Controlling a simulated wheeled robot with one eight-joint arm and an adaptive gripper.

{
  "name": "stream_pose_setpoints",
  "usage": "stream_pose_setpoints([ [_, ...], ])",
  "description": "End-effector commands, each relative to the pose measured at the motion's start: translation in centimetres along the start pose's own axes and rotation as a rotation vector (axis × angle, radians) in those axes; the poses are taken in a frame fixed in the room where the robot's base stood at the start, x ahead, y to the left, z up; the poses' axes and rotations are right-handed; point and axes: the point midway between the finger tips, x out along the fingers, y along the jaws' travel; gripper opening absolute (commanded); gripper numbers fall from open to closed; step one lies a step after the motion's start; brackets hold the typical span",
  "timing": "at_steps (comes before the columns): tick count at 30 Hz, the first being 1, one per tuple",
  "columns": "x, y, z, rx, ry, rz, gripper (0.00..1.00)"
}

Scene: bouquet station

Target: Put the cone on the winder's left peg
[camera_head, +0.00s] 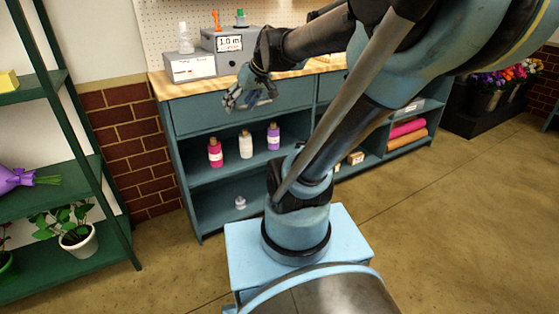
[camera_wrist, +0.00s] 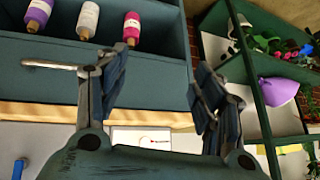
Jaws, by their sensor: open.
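The winder (camera_head: 228,45) is a grey box with a "1.0 m" display on the wooden counter. An orange peg (camera_head: 216,20) stands on its left and a green-based peg (camera_head: 240,18) on its right. Three cones stand on the upper shelf below: pink (camera_head: 215,153), white (camera_head: 246,145) and purple (camera_head: 273,137). The wrist view shows them upside down: purple (camera_wrist: 38,14), white (camera_wrist: 87,18), pink (camera_wrist: 131,27). The frames do not show which cone is meant. My gripper (camera_head: 246,99) is open and empty, in front of the cabinet above the cones; its fingers (camera_wrist: 160,80) are spread apart.
A labelled grey box (camera_head: 190,68) with a pale bottle-shaped thing (camera_head: 185,40) on top is left of the winder. A small pale item (camera_head: 240,202) sits on the lower shelf. Green shelving (camera_head: 105,195) with plants stands at the left. Floor in front of the cabinet is partly clear.

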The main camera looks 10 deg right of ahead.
Motion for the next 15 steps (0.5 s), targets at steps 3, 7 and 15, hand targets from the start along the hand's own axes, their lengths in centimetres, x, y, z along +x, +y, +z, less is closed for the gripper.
stream_pose_setpoints([
  [3,0.2,1.0,7.2,0.083,-0.115,0.071,0.62],
  [7,0.2,2.3,14.3,0.181,-0.229,0.164,0.62],
  [15,0.2,3.3,22.6,0.312,-0.356,0.308,0.62],
])
